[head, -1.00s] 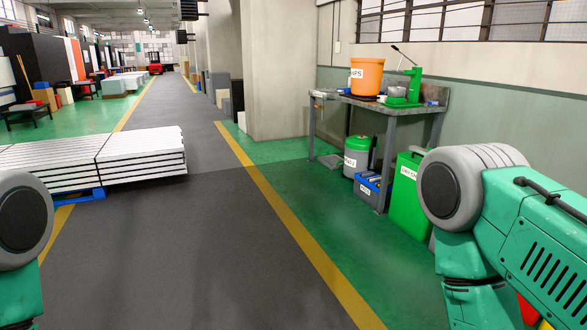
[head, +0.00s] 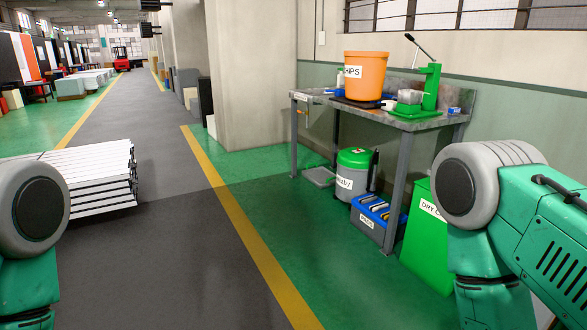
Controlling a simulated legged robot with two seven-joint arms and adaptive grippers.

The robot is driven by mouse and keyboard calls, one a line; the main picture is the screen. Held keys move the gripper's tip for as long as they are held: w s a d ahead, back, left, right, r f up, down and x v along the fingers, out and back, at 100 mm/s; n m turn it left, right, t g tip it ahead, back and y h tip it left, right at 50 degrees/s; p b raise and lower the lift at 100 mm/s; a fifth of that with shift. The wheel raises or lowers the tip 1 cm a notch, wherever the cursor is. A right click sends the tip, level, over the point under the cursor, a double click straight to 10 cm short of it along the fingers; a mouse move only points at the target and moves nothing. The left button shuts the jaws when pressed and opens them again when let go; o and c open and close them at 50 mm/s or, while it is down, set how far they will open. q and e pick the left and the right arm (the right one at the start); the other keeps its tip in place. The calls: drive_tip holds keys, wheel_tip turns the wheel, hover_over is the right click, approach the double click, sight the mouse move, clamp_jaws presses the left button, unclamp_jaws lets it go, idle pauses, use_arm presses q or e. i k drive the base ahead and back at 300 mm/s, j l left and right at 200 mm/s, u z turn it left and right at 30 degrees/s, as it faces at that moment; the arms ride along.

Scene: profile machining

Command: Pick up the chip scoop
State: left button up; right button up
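I cannot clearly pick out the chip scoop. A small blue item (head: 333,92) lies on the workbench (head: 420,125), left of an orange bucket (head: 366,80) labelled CHIPS; it is too small to tell what it is. A flat grey piece (head: 318,177) sits low at the left end of the bench, near the floor; I cannot tell what it is. Neither gripper is in view; only upper parts of my two arms show at the left and right edges.
A green press-like tool (head: 430,88) stands on the bench. A labelled grey can with a green lid (head: 354,175), a blue crate (head: 375,217) and a green bin (head: 424,235) stand below. White stacked profiles (head: 100,175) lie left. The dark aisle (head: 170,250) is clear.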

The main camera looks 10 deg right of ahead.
sight(340, 93)
drive_tip(key=i, duration=1.05)
drive_tip(key=i+z, duration=0.1)
drive_tip(key=i, duration=0.95)
drive_tip(key=i+j, duration=0.2)
drive_tip(key=i, duration=0.8)
drive_tip(key=i+j, duration=0.1)
drive_tip(key=i, duration=0.95)
drive_tip(key=i+z, duration=0.35)
drive_tip(key=z, duration=0.15)
drive_tip(key=i+j+z, duration=0.25)
drive_tip(key=z, duration=0.2)
drive_tip(key=i+j+z, duration=0.35)
drive_tip(key=z, duration=0.15)
drive_tip(key=i+j+z, duration=0.25)
drive_tip(key=j+z, duration=0.2)
